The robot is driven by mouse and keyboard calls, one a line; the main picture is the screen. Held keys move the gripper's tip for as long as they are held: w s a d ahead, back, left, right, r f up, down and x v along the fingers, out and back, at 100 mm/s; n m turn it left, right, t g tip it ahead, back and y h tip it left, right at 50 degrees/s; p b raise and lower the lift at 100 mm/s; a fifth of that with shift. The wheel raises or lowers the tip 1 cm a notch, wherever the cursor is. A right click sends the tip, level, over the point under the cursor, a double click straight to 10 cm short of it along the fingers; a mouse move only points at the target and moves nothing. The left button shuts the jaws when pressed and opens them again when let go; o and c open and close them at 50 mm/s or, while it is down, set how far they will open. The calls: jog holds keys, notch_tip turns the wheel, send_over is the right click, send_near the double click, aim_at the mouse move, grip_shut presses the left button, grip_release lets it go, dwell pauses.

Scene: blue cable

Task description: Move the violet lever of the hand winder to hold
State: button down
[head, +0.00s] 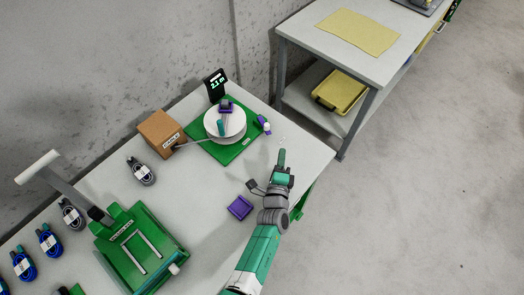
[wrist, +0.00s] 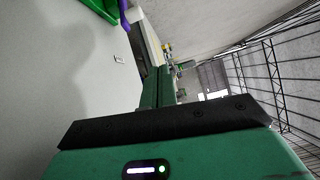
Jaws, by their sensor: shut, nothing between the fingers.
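The hand winder has a green base (head: 238,150), a white round drum (head: 225,120) and a violet block with a teal handle on top. A small violet lever (head: 261,121) with a pale knob sits at the base's right corner. In the wrist view, a violet part (wrist: 124,15), likely the lever, shows beside the green base (wrist: 103,8) at the top edge. My gripper (head: 282,152) is shut and empty, right of and nearer than the lever, apart from it. Its closed fingers also show in the wrist view (wrist: 158,85). The lever's exact setting is too small to tell.
A cardboard box (head: 161,133) stands left of the winder, with a grey cable between. A black display (head: 215,86) stands behind the winder. A violet tray (head: 239,207) lies in front. A green stand (head: 140,255) and several coiled cables occupy the left. Another table (head: 310,40) stands behind right.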

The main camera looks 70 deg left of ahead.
jog(key=shift+s+d+f+n+g, duration=0.25)
jog(key=shift+d+f+n+g, duration=0.15)
jog(key=shift+d+f+n, duration=0.4)
jog(key=b+x, duration=0.6)
jog(key=x, duration=0.1)
jog(key=b+x, duration=0.3)
jog(key=shift+a+f, duration=0.3)
jog(key=s+a, duration=0.2)
jog(key=shift+s+r, duration=0.25)
jog(key=shift+s, duration=0.1)
jog(key=shift+s+a+r+b, duration=0.1)
jog(key=shift+a+b, duration=0.1)
jog(key=shift+b, duration=0.1)
